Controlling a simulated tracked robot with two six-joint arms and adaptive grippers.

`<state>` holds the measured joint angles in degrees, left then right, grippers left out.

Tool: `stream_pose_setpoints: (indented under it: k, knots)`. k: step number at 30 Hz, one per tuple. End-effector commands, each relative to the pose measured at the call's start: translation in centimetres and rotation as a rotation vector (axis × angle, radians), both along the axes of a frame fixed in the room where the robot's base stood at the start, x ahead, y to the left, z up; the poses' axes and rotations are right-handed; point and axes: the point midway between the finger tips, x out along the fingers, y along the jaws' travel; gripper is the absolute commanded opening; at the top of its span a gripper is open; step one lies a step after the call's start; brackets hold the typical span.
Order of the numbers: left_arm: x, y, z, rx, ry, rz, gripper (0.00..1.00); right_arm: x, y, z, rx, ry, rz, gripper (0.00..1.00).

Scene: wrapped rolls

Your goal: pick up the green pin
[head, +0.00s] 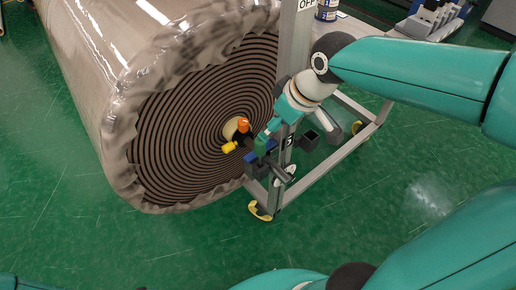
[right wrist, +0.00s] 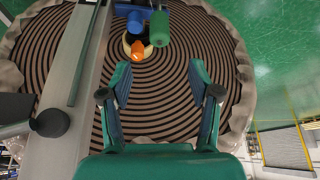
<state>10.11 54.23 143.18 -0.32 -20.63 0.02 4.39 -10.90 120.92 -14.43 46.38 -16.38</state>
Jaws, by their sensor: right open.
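The green pin (right wrist: 160,27) shows in the right wrist view as a short green cylinder at the top, beside a blue one (right wrist: 136,21). My right gripper (right wrist: 158,70) is open and empty, with one finger on each side. The green pin lies beyond its fingertips, roughly in line with the gap between them. In the head view my right gripper (head: 267,132) is by the upright post, in front of the roll's end. My left gripper is not in view.
The large wrapped roll (head: 150,135) has a dark spiral end. An orange piece (head: 243,125) and a yellow piece (head: 229,147) are near its core. A grey metal post (head: 292,50) on a wheeled frame stands close beside my right gripper. Green floor is open at lower left.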

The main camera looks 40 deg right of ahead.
Motion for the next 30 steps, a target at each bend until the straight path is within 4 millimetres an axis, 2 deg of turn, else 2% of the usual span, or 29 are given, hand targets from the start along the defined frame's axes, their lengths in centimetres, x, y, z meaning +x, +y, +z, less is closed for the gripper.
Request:
stream_pose_setpoints:
  k: [3, 9, 17, 27, 30]
  knots:
    - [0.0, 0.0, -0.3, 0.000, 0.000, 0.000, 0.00, 1.0, 0.4, -2.7, 0.002, 0.007, 0.002, 0.62]
    - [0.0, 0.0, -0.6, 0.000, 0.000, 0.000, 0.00, 2.6, 0.8, -6.1, 0.001, 0.004, 0.002, 0.62]
    - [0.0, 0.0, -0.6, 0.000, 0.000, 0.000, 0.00, 3.4, 1.0, -7.6, 0.002, 0.001, 0.003, 0.62]
    - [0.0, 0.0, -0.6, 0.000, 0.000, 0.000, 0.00, 5.1, 1.5, -11.6, 0.002, 0.003, 0.003, 0.62]
    - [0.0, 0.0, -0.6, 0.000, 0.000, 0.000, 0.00, 5.3, 1.5, -12.0, 0.003, 0.000, 0.003, 0.62]
